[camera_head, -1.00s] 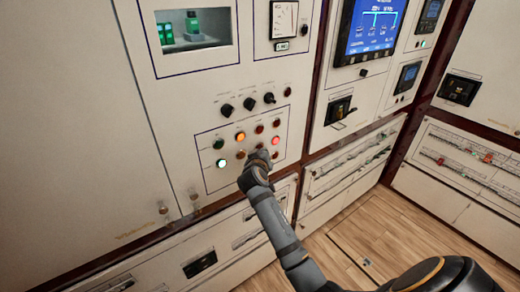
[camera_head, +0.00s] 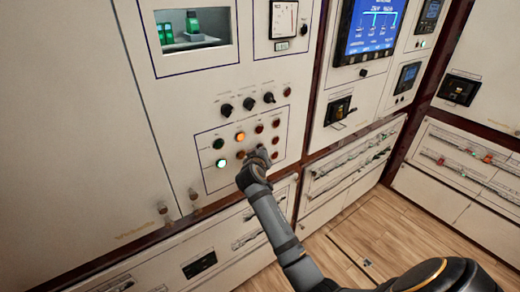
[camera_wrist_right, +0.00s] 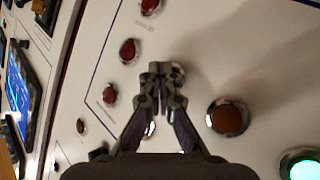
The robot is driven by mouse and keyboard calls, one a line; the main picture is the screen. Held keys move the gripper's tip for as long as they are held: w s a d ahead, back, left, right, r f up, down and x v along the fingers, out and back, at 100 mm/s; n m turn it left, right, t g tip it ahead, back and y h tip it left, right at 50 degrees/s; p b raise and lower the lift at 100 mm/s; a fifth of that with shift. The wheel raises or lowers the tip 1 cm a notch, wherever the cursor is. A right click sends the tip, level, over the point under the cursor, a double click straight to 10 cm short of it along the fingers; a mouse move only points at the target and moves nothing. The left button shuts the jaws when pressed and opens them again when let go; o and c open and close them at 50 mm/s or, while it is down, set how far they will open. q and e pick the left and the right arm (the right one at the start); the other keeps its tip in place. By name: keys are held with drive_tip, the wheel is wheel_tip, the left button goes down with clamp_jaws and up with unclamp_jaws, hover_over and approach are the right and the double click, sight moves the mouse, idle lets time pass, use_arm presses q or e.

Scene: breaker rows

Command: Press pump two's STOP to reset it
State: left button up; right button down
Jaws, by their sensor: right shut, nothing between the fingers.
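The push-button panel (camera_head: 212,182) has two rows of round buttons and lamps on a cream cabinet front. Its lettering is too small to read, so I cannot tell which button is pump two's STOP. My right gripper (camera_head: 257,155) is shut and empty at the lower row. In the right wrist view its closed fingertips (camera_wrist_right: 160,72) cover most of a chrome-rimmed button (camera_wrist_right: 179,72); I cannot tell whether they touch it. An unlit amber button (camera_wrist_right: 228,118) and a lit green one (camera_wrist_right: 302,166) sit beside it. Red buttons (camera_wrist_right: 128,51) are on the other side. My left gripper is not in view.
Several black rotary knobs (camera_head: 249,103) stick out just above the buttons. Two small brass-coloured fittings (camera_head: 193,195) stand left of the panel. A blue screen (camera_head: 374,28) is at upper right. The wooden floor (camera_head: 385,220) at right is clear.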

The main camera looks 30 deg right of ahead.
drive_tip(key=shift+s, duration=0.1)
drive_tip(key=shift+s+p, duration=0.4)
drive_tip(key=shift+s, duration=0.35)
drive_tip(key=s, duration=0.1)
drive_tip(key=s+p, duration=0.1)
drive_tip(key=s, duration=0.3)
drive_tip(key=shift+d+p, duration=0.25)
drive_tip(key=shift+p, duration=0.15)
drive_tip(key=shift+f, duration=0.1)
idle(0.5)
